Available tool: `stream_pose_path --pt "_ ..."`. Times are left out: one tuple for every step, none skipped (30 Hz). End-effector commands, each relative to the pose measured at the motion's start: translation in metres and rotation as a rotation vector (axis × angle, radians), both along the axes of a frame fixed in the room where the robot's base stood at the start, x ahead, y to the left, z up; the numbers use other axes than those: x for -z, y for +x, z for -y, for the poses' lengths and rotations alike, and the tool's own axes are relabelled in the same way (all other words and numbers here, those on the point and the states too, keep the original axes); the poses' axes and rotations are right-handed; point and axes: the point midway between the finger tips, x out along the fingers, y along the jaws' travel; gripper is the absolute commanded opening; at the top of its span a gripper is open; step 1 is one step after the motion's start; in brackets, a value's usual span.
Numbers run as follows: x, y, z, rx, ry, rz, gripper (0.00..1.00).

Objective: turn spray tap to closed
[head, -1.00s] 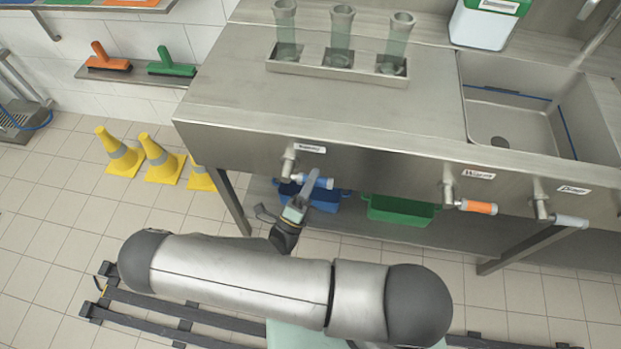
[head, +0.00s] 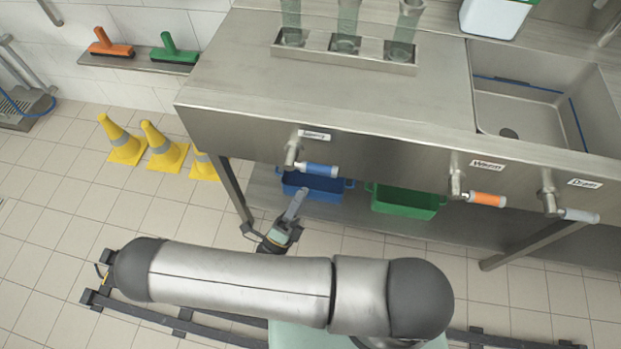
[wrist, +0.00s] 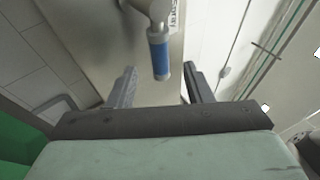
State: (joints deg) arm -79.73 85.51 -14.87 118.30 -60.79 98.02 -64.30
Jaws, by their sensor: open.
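The spray tap (head: 319,169) is the leftmost tap on the counter's front panel, with a blue handle and a white label above it. The handle points to the right, nearly level along the panel. My gripper (head: 298,195) is below and in front of the tap, open and apart from the handle. In the wrist view, the blue handle (wrist: 160,58) shows ahead, lined up with the gap between the fingertips of my gripper (wrist: 160,84). Nothing is between the fingers. The label is partly hidden there behind the tap body.
An orange-handled tap (head: 487,199) and a white-handled tap (head: 580,215) are further right on the panel. A blue bin (head: 310,185) and a green bin (head: 405,202) stand on the shelf below. Yellow cones (head: 165,150) stand on the floor at left.

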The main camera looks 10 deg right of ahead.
Motion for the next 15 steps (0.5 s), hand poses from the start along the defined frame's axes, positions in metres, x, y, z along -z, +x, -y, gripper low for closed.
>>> stream_pose_path --pt "0.011 -0.009 -0.007 -0.002 0.002 -0.002 0.46" --pt "0.015 -0.013 -0.011 -0.003 0.001 -0.001 0.46" --pt "0.020 -0.020 -0.016 -0.001 0.001 -0.003 0.46" --pt "0.023 -0.024 -0.019 0.000 0.001 -0.001 0.46" --pt "0.026 -0.028 -0.023 -0.001 0.001 -0.002 0.46" --pt "0.030 -0.034 -0.027 -0.001 0.001 -0.002 0.46" --pt "0.033 -0.037 -0.030 -0.001 0.000 -0.001 0.46" --pt "0.035 -0.041 -0.032 0.000 -0.001 -0.002 0.46" --pt "0.038 -0.044 -0.036 -0.001 0.000 -0.001 0.46" --pt "0.040 -0.047 -0.038 -0.001 0.000 -0.001 0.46" --pt "0.041 -0.049 -0.039 -0.001 -0.001 0.000 0.46" --pt "0.043 -0.052 -0.041 0.000 -0.002 0.000 0.46" --pt "0.044 -0.053 -0.042 0.001 -0.001 -0.001 0.46" --pt "0.045 -0.055 -0.043 0.001 -0.001 -0.001 0.46" --pt "0.046 -0.056 -0.044 0.001 -0.001 -0.001 0.46"
